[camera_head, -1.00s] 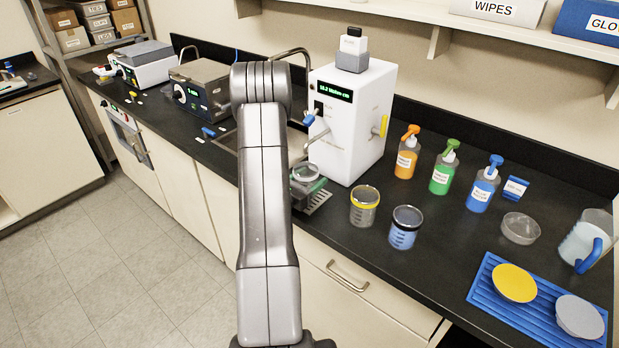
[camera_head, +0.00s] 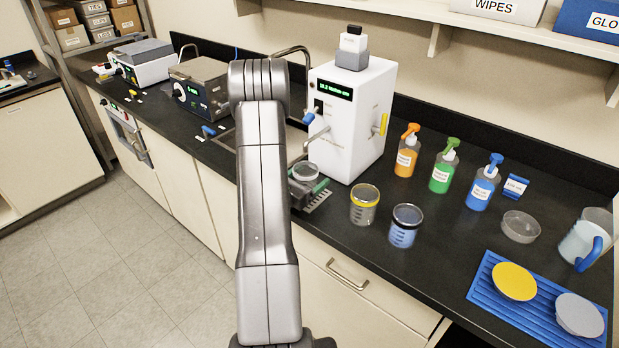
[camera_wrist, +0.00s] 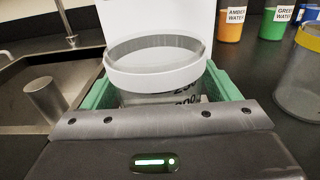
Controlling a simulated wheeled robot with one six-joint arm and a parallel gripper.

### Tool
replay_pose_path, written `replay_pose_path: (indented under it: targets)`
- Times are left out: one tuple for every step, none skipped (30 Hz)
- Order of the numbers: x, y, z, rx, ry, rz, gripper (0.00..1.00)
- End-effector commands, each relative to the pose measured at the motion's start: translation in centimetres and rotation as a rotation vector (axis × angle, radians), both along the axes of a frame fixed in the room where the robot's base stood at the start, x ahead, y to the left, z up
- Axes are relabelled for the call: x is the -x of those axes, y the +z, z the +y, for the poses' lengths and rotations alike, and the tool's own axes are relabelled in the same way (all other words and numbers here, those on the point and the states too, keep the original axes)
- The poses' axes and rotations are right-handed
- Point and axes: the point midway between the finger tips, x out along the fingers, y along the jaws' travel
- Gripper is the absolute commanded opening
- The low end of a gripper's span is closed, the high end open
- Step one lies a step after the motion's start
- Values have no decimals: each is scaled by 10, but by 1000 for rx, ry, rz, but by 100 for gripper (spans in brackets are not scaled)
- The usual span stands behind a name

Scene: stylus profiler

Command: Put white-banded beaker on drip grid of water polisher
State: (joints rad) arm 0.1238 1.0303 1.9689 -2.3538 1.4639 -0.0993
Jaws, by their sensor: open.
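The white-banded beaker (camera_wrist: 158,70) is clear, with dark markings below its white band. It stands upright between the green-lined fingers of my gripper (camera_wrist: 155,95) in the wrist view. The fingers are open around it. In the head view the beaker (camera_head: 306,172) shows just right of my arm, in front of the white water polisher (camera_head: 348,120). The slatted drip grid (camera_head: 318,200) shows partly under my gripper. The beaker is over the grid, but its base is hidden, so I cannot see the contact.
A yellow-banded beaker (camera_head: 364,207) and a black-banded beaker (camera_head: 405,228) stand close on the right. Several wash bottles (camera_head: 440,172) are behind them. A sink (camera_wrist: 40,90) lies to the left. A blue mat (camera_head: 520,312) holds two discs at the right.

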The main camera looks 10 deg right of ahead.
Motion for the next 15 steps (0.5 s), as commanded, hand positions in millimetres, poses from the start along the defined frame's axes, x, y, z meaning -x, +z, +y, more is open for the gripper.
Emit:
replay_pose_path:
  targets:
    - [5,-4,10,-1,6,1,82]
    - [9,-4,14,-1,6,1,82]
    - [14,-4,21,0,7,1,82]
    - [17,-4,25,0,7,1,82]
    - [21,-4,31,0,8,1,82]
    - [27,-4,37,0,7,1,82]
    - [30,-4,42,0,8,2,82]
    - [34,-4,46,0,7,1,82]
    - [39,-4,52,0,8,1,82]
    - [42,-4,56,1,7,1,82]
    - [45,-3,60,0,8,0,82]
    - [49,-3,65,0,7,1,82]
    - [52,-3,69,0,7,1,82]
    - [55,-3,72,0,6,1,82]
    - [58,-3,76,0,7,1,82]
